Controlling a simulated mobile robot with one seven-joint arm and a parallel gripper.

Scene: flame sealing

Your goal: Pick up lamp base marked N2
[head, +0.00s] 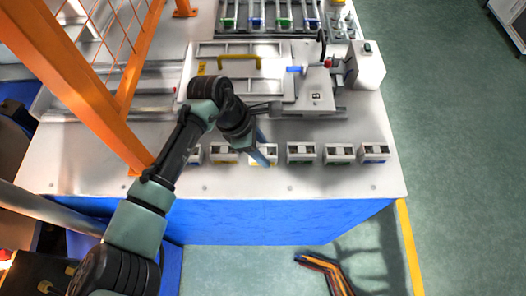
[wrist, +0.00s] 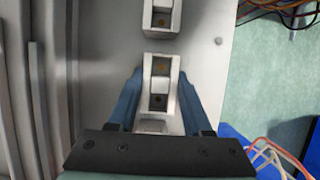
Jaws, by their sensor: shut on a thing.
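Several small white lamp bases stand in a row along the front of the white table. My gripper (head: 262,152) points down at one of them (head: 271,150), between its neighbours in the row. In the wrist view my gripper's two blue fingers (wrist: 160,77) flank a white lamp base (wrist: 160,64) with two dark recesses, and are shut on it. The fingers and the dark gripper body hide part of it. I cannot read the N2 mark on any base. I cannot tell whether the held base is clear of the table.
Other lamp bases (head: 301,153) stand close on both sides; one neighbour shows in the wrist view (wrist: 162,14). Behind is a white machine with a yellow handle (head: 240,58). An orange frame (head: 120,120) stands at the left. The table's front edge is close, with a blue panel (head: 280,222) below.

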